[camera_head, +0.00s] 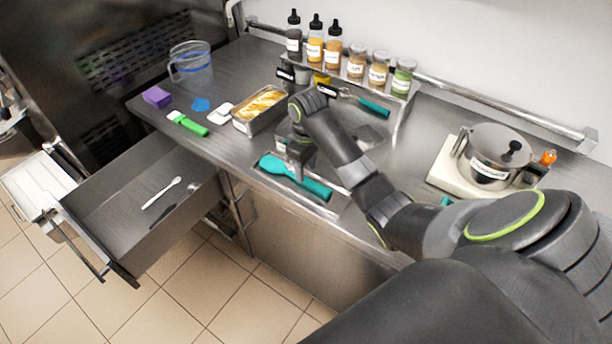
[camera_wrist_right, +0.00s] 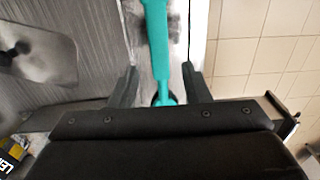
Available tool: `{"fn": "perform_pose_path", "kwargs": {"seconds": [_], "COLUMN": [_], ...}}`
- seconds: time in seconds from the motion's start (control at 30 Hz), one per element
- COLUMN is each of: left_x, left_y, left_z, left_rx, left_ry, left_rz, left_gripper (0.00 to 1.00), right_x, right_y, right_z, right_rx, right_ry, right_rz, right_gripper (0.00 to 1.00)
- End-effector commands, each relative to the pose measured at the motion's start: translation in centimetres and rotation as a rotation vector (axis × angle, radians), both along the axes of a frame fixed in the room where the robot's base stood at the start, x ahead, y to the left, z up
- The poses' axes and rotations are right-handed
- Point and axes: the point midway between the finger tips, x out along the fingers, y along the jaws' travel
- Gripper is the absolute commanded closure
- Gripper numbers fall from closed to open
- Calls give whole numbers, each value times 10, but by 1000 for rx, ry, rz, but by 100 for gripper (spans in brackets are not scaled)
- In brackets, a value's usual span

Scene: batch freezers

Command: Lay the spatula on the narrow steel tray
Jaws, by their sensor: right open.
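The teal spatula (camera_head: 318,189) lies along the counter's front edge, slanting down to the right. Its handle (camera_wrist_right: 159,55) shows in the right wrist view. A narrow strip of bright steel, which looks like the narrow steel tray (camera_head: 340,206), shows under and around the spatula. The spatula appears to lie on it, but my arm hides part of the contact. My right gripper (camera_head: 297,168) is just over the spatula. In the right wrist view its open fingers (camera_wrist_right: 158,76) stand on either side of the handle, with gaps visible. My left gripper is not in view.
A loaf pan (camera_head: 243,126), a green-handled tool (camera_head: 188,124) and a measuring jug (camera_head: 190,62) stand to the left. A teal-handled tool (camera_head: 374,108) and jars lie behind. An open drawer (camera_head: 110,195) juts out at left. A pot (camera_head: 490,160) stands at right.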

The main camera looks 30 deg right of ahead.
Motion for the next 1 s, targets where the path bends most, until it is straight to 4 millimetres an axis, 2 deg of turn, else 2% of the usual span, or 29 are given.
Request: {"fn": "perform_pose_path", "kwargs": {"seconds": [0.03, 0.1, 0.4, 0.63, 1.0], "left_x": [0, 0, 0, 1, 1], "left_y": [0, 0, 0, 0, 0], "left_z": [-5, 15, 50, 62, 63], "left_rx": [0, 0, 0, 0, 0], "left_ry": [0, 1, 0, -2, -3], "left_rz": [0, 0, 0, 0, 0], "left_gripper": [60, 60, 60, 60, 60], "right_x": [1, 0, -1, -1, -1], "right_y": [-1, 0, 0, 0, 0], "right_z": [12, 33, 69, 81, 81], "right_rx": [-2, -1, 0, 1, 1], "right_ry": [-7, -1, 1, 0, 0], "right_rz": [2, 0, 0, 0, 1], "right_gripper": [57, 57, 57, 57, 57]}}
